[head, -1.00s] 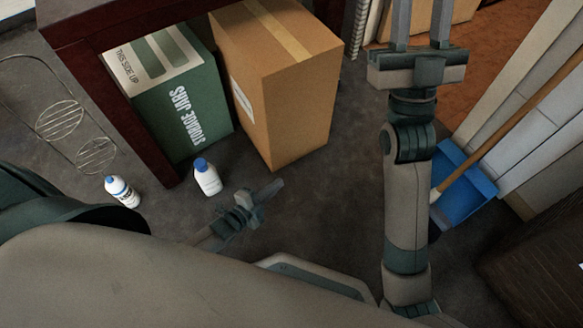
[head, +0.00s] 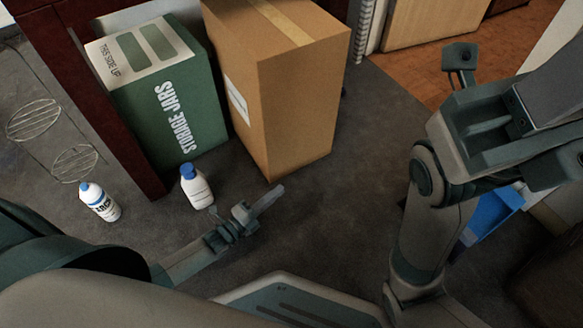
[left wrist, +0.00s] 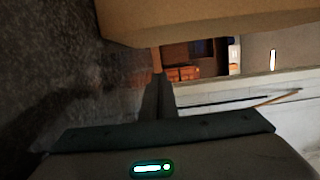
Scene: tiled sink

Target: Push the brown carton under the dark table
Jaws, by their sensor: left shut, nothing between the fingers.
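The brown carton (head: 295,105) stands upright on the dark floor, right of the green storage jars box (head: 165,105). The dark red table (head: 100,110) shows its leg in front of the green box; most of its top is out of view. My left gripper (head: 277,191) is shut and empty, low in front of the carton's near lower corner, with a small gap in the picture. In the left wrist view, the carton (left wrist: 200,18) fills the top beyond the shut fingers (left wrist: 162,85). My right gripper (head: 530,125) is open and empty, raised at the right.
Two white bottles with blue caps, one nearer the leg (head: 195,187) and one farther left (head: 100,201), stand on the floor. A wire rack (head: 35,120) lies at far left. A blue dustpan (head: 490,215) is partly behind my right arm. Floor right of the carton is clear.

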